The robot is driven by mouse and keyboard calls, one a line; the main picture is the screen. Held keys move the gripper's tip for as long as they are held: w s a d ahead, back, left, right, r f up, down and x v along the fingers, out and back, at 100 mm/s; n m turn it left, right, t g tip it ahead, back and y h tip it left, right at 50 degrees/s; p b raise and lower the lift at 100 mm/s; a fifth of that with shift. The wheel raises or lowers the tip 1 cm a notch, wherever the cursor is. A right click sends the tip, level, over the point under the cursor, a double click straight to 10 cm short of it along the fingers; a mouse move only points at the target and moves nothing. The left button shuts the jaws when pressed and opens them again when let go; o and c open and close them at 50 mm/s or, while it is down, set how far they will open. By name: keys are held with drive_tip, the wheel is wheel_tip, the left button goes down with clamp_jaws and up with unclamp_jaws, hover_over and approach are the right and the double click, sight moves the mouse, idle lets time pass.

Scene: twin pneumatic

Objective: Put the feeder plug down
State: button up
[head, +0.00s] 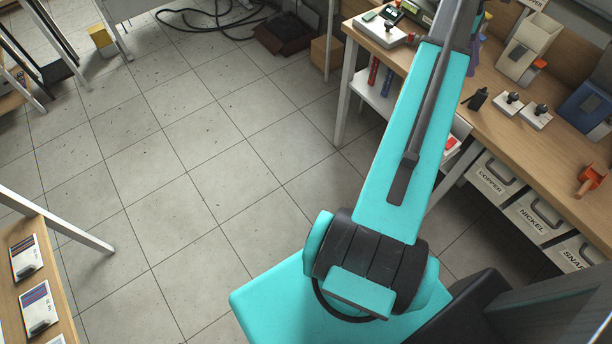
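My gripper is not in view; my teal arm runs up and out past the top edge, over the wooden workbench (545,150). I cannot tell whether anything is held. No thing can be made out for certain as the feeder plug. On the bench stand a small black upright piece (477,99) and two white blocks with dark knobs, one (510,103) left of the other (537,117). An orange-red fitting (592,179) lies near the bench's front edge at the right.
A grey-white dispenser (528,48) and a blue box (588,110) stand at the bench's back. Labelled bins, one reading NICKEL (532,220), sit below. A second table (42,262) with flat cards is at lower left. The tiled floor (190,150) between is clear.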

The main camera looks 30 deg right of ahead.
drive_tip(key=w+a+f, duration=0.7)
drive_tip(key=a+f, duration=0.4)
drive_tip(key=f, duration=0.1)
drive_tip(key=w+a+f, duration=0.7)
drive_tip(key=a+f, duration=0.5)
drive_tip(key=a+f+m+y, duration=0.1)
drive_tip(key=a+f, duration=0.5)
drive_tip(key=a, duration=0.3)
drive_tip(key=a+f+m+y, duration=0.1)
drive_tip(key=a+f, duration=0.5)
drive_tip(key=a, duration=0.3)
drive_tip(key=s+a+f+m, duration=0.1)
drive_tip(key=s+a+f, duration=0.3)
drive_tip(key=a, duration=0.3)
drive_tip(key=s+a+f+m, duration=0.1)
drive_tip(key=s+a+f, duration=0.3)
drive_tip(key=s+a, duration=0.3)
drive_tip(key=s+a+f+m+g, duration=0.1)
drive_tip(key=s+a+f, duration=0.3)
drive_tip(key=a, duration=0.4)
drive_tip(key=shift+s+a, duration=0.35)
drive_tip(key=shift+s, duration=0.45)
wheel_tip(320, 180, down, 3)
drive_tip(key=b, duration=0.3)
drive_tip(key=shift+s+f, duration=0.15)
